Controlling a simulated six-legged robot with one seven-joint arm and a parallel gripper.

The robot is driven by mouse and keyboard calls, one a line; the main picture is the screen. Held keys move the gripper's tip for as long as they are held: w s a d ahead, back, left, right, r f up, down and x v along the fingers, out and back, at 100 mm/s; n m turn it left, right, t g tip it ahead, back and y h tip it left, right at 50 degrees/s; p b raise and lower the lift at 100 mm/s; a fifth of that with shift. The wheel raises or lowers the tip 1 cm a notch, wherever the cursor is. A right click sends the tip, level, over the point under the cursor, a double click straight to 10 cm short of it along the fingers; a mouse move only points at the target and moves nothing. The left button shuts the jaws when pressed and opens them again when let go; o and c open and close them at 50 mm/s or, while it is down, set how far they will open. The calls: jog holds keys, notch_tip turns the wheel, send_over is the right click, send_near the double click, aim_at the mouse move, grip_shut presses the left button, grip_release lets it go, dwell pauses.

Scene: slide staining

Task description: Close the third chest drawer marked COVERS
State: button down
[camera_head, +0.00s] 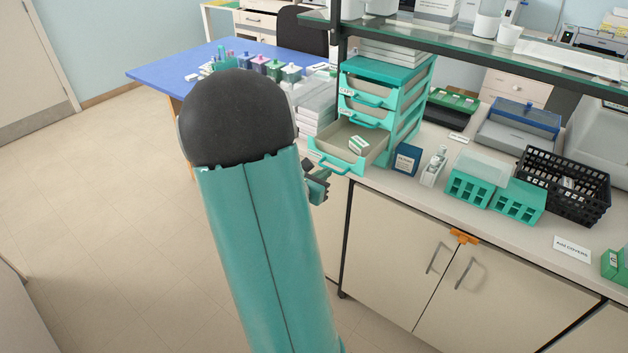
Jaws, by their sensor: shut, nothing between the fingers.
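The teal drawer chest (386,72) stands on the counter under the glass shelf. Its lowest visible drawer (372,152), the third down, is pulled well out, and a small green-and-white box (359,145) lies inside. I cannot read its label clearly. The two drawers above, the top one (369,87) and the second (362,113), stick out less. My gripper (318,188) is shut and empty, just in front of and below the open drawer's front left part. My arm hides part of it, and I cannot tell whether it touches the drawer.
A dark blue box (406,159) and a white bottle (434,166) stand right of the open drawer. Teal racks (480,186) and a black basket (566,186) are farther right. White stacked trays (317,103) and a blue table (170,70) are left. The floor at left is clear.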

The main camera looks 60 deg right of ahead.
aim_at(353, 146)
jog(key=shift+d, duration=0.2)
jog(key=shift+d, duration=0.15)
jog(key=r+x, duration=0.1)
jog(key=x, duration=0.4)
jog(key=r+x, duration=0.1)
jog(key=x, duration=0.4)
jog(key=r+x, duration=0.1)
jog(key=x, duration=0.4)
jog(key=shift+s+d, duration=0.25)
jog(key=shift+d, duration=0.35)
jog(key=shift+d+r, duration=0.1)
jog(key=shift+r, duration=0.1)
jog(key=shift+s+d, duration=0.1)
jog(key=v, duration=1.4)
jog(key=shift+f, duration=0.15)
